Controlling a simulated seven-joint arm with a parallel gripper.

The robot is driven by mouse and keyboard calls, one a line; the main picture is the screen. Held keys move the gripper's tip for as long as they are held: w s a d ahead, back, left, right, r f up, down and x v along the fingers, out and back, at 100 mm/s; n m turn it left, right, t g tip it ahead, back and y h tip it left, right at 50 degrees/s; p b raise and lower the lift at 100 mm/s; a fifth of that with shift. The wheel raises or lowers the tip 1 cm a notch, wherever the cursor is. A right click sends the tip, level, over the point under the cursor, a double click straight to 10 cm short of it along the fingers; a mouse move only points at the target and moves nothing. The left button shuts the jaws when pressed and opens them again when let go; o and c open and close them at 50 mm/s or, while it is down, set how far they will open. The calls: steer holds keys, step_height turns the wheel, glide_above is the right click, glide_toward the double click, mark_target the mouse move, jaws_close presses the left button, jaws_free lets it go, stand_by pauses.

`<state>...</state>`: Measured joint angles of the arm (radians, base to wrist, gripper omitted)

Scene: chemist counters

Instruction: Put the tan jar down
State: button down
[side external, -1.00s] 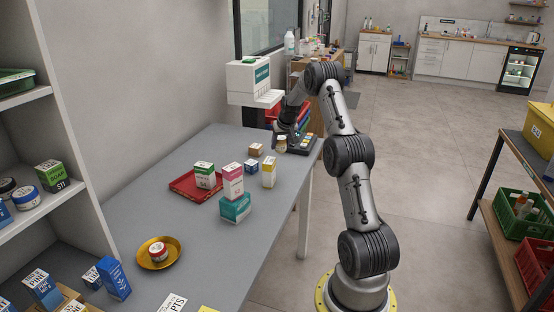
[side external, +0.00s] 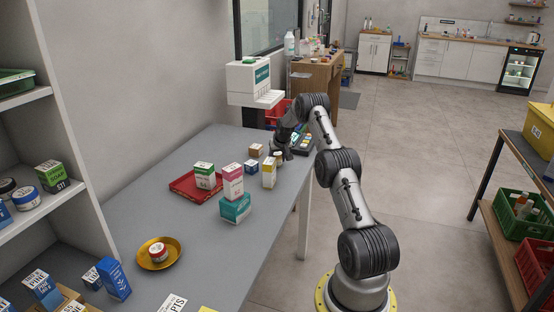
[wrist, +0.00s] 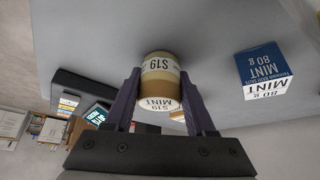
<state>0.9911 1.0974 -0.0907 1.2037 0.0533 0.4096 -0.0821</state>
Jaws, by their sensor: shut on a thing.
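The tan jar (wrist: 158,72), with white S19 and MINT labels, is between the two fingers of my gripper (wrist: 160,88) in the wrist view. The gripper is shut on it. In the side external view my gripper (side external: 280,157) is low over the far right part of the grey counter (side external: 190,240), and the jar is small and partly hidden there. I cannot tell whether the jar touches the counter.
A blue and white MINT box (wrist: 263,73) stands to the jar's right in the wrist view. A yellow and white box (side external: 269,173) and a brown box (side external: 256,150) are near the gripper. A black device (wrist: 82,106) lies near the counter edge. Bare counter lies in front.

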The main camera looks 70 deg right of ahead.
steer(key=shift+f, duration=0.1)
steer(key=shift+c, duration=1.2)
jaws_free()
